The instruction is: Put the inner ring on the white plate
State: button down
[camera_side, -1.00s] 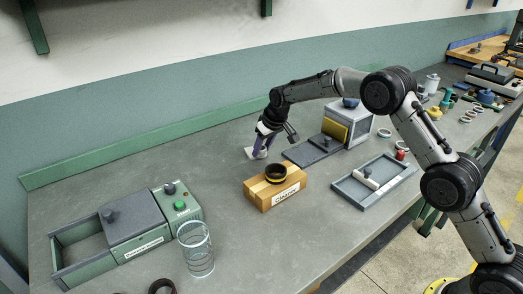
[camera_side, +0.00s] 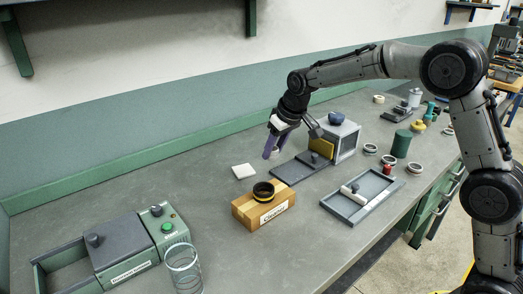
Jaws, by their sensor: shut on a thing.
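The white plate (camera_side: 243,171) lies flat and bare on the grey bench, to the lower left of my gripper. My gripper (camera_side: 271,150) has purple fingers pointing down, above the bench behind the wooden block. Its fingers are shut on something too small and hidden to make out. A dark ring-shaped part with a yellow band (camera_side: 263,190) sits on top of the labelled wooden block (camera_side: 245,213), apart from my gripper. I cannot tell which piece is the inner ring.
A grey box with a yellow panel (camera_side: 322,147) and dark slab (camera_side: 299,168) stands right of my gripper. A grey tray (camera_side: 388,201) lies farther right. A green machine (camera_side: 130,256) and clear cylinder (camera_side: 183,268) are at front left. Several pale rings lie rightward.

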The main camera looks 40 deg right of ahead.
jog(key=s, duration=0.1)
jog(key=s+r, duration=0.1)
jog(key=s, duration=0.1)
jog(key=shift+r, duration=0.25)
send_near(247, 173)
jog(key=shift+w+f, duration=0.55)
jog(key=shift+w, duration=0.1)
jog(key=shift+w+f, duration=0.5)
jog(key=shift+f, duration=0.05)
jog(key=shift+w+f, duration=0.1)
jog(key=shift+f, duration=1.5)
jog(key=shift+f, duration=0.1)
jog(key=shift+c, duration=2)
grip_release()
jog(key=shift+f, duration=0.1)
